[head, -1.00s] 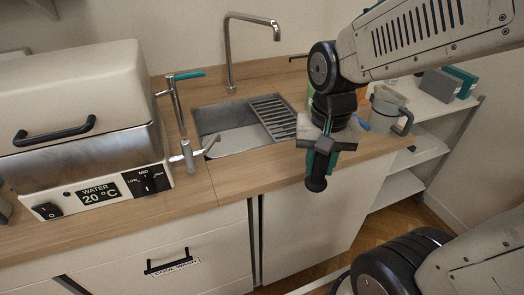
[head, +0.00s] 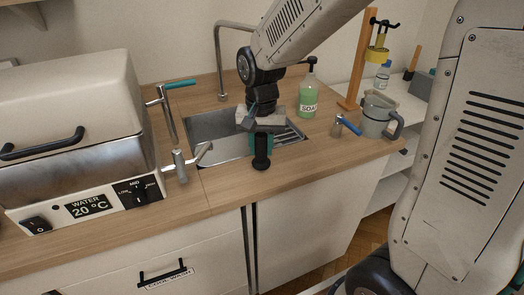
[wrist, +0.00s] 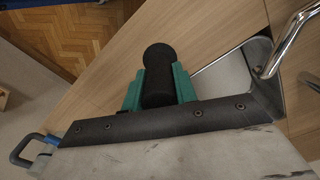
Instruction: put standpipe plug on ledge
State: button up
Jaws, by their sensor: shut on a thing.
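The black standpipe plug (head: 262,161), a short cylinder with a round knobbed end, hangs below my gripper (head: 262,143). The teal fingers are shut on it; in the wrist view the plug (wrist: 158,72) sits between both fingers (wrist: 158,92). In the head view the plug appears over the front edge of the steel sink (head: 225,152) and the wooden worktop (head: 228,187). Its height above them is hard to tell. The part of the plug inside the fingers is hidden. No surface is marked as the ledge; the worktop strip lies in front of the sink.
A green soap bottle (head: 308,95), a grey jug (head: 377,116) and a small blue-handled item (head: 345,124) stand to the right. A tap (head: 220,60) rises behind the sink. Left are a lever valve (head: 165,110), a spout (head: 180,164) and a water heater (head: 80,130).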

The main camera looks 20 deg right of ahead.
aim_at(260, 162)
jog(key=shift+f, duration=1.05)
jog(key=shift+f, duration=0.15)
jog(key=o, duration=1)
jog(key=shift+c, duration=0.2)
